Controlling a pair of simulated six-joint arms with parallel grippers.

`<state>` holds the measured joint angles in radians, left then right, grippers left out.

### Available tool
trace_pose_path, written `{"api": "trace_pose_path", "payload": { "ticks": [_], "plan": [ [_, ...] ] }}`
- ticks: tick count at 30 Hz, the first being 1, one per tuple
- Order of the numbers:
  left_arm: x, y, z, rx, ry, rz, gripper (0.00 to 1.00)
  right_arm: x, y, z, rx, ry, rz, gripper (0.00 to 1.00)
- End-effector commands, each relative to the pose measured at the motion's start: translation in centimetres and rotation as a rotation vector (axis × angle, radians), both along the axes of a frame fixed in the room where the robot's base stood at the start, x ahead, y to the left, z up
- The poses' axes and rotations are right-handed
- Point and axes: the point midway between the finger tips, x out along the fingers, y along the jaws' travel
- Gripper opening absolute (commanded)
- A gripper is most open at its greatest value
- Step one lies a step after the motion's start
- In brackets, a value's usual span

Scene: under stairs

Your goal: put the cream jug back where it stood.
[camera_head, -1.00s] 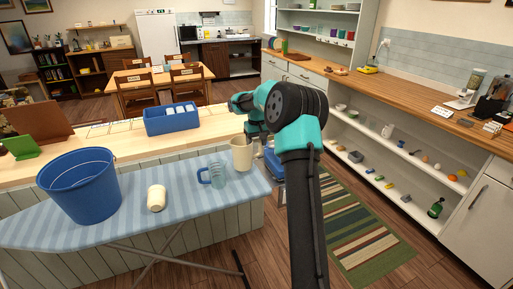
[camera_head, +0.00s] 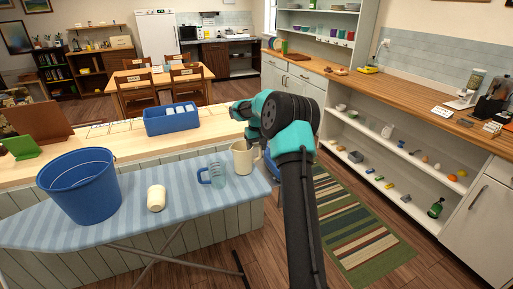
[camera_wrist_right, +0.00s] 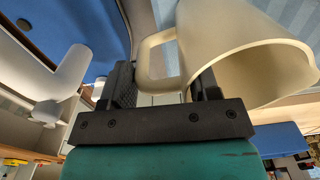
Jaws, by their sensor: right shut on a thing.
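The cream jug (camera_head: 241,159) is at the right end of the striped ironing board (camera_head: 120,229), upright or nearly so. I cannot tell whether its base touches the cloth. My right gripper comes down from above and right, mostly hidden by its own arm in the head view. In the right wrist view, my right gripper (camera_wrist_right: 160,88) is shut on the handle of the cream jug (camera_wrist_right: 245,50). The jug's open mouth faces the right of that view. My left gripper is not in view.
On the board are a blue bucket (camera_head: 80,188), a small cream cup (camera_head: 156,198) and a clear mug with a blue handle (camera_head: 217,175). A blue caddy (camera_head: 172,121) is on the counter behind. Board cloth between mug and cup is free.

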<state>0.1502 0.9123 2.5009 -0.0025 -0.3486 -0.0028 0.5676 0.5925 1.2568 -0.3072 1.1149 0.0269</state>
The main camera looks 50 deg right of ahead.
Motion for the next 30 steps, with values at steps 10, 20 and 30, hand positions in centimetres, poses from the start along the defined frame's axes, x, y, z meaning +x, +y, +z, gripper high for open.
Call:
{"api": "trace_pose_path", "payload": {
  "ticks": [10,20,30],
  "plan": [
    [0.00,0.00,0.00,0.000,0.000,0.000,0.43,0.01,0.01,-0.25,0.000,0.000,0.000,0.57],
    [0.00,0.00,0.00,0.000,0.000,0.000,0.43,0.02,0.02,-0.22,0.000,-0.001,0.000,0.81],
    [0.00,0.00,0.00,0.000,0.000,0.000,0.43,0.05,0.00,0.71,-0.001,-0.003,0.000,0.81]
  ]
}}
